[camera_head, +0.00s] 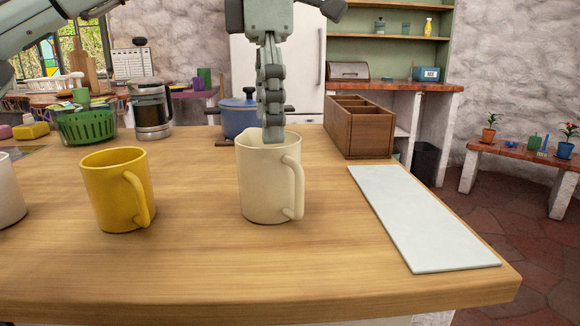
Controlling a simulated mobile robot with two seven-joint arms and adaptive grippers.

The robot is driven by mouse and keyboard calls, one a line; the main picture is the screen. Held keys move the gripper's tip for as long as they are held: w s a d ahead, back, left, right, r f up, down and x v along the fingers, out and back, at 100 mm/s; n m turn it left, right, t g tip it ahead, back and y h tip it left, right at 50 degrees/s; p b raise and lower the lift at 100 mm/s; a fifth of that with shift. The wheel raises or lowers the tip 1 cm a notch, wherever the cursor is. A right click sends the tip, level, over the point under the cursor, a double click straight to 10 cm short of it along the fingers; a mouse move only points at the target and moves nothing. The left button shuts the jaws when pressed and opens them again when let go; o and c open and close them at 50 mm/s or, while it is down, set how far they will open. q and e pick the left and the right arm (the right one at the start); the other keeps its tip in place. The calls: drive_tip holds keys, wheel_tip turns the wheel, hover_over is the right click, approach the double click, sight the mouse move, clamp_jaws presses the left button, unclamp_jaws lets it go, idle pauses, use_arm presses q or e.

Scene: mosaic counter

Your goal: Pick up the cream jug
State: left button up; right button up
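The cream jug (258,185) stands upright on the wooden counter near the middle of the view, its handle toward the right and front. My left gripper (273,137) points straight down over it, with its fingertips at the jug's mouth. The fingers line up one behind the other from here, so their opening is hidden. I cannot tell whether they touch the rim. My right gripper is not in view.
A yellow mug (112,190) stands left of the jug, and a white cup (8,192) is cut off at the left edge. A pale board (425,220) lies at right. A wooden box (362,133), blue pot (236,118) and coffee maker (151,112) stand behind.

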sight(272, 172)
use_arm(q)
drive_tip(key=f, duration=0.1)
drive_tip(key=f+b, duration=0.1)
drive_tip(key=f, duration=0.1)
drive_tip(key=shift+w+d, duration=0.1)
drive_tip(key=shift+w, duration=0.1)
wheel_tip(272, 172, down, 5)
drive_tip(key=shift+r+b, duration=0.15)
drive_tip(key=shift+b, duration=0.15)
drive_tip(key=c, duration=1.7)
drive_tip(key=shift+c, duration=0.5)
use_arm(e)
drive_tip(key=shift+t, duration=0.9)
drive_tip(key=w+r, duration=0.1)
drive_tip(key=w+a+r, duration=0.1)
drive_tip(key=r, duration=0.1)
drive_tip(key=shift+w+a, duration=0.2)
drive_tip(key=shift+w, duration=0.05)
use_arm(q)
drive_tip(key=shift+r, duration=0.15)
